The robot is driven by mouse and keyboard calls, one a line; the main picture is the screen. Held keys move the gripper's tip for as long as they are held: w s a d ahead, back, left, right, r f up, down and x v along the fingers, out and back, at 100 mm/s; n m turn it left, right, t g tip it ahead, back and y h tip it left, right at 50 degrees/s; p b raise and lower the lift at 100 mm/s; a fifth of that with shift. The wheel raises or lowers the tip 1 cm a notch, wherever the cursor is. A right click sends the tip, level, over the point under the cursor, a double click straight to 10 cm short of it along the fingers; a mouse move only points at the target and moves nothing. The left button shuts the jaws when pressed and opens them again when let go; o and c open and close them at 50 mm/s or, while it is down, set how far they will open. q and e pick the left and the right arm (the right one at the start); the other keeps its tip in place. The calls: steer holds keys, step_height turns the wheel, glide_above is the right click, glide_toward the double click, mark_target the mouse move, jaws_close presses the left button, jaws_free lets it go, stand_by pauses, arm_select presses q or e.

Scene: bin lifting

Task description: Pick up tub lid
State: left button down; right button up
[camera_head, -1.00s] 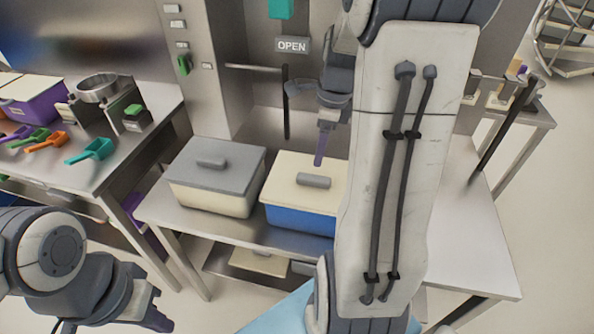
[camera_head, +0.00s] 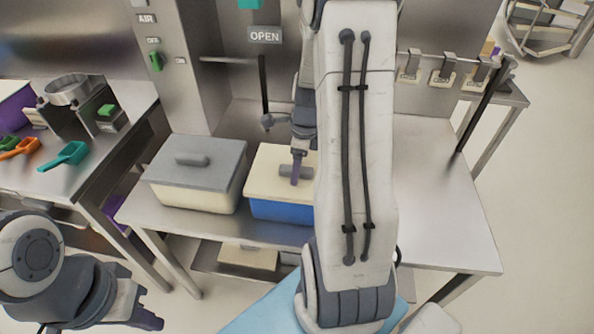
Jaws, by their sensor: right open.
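A blue tub (camera_head: 280,210) with a cream lid (camera_head: 262,184) stands on the steel table, its right side hidden behind my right arm. A cream tub (camera_head: 196,198) with a grey lid (camera_head: 215,152) stands to its left; the lid has a grey handle (camera_head: 193,159). My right gripper (camera_head: 296,180) points down at the grey handle of the cream lid; it is open, and I cannot tell whether it touches the handle. My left gripper (camera_head: 152,310) is low at the left, away from the tubs; its finger opening is not clear.
The steel table (camera_head: 440,205) is bare to the right of my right arm. A side counter at the left holds coloured scoops (camera_head: 66,156) and a metal pot (camera_head: 72,92). A black upright handle (camera_head: 265,90) stands behind the tubs. More containers (camera_head: 248,257) sit on the lower shelf.

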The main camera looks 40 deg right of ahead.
jaws_close()
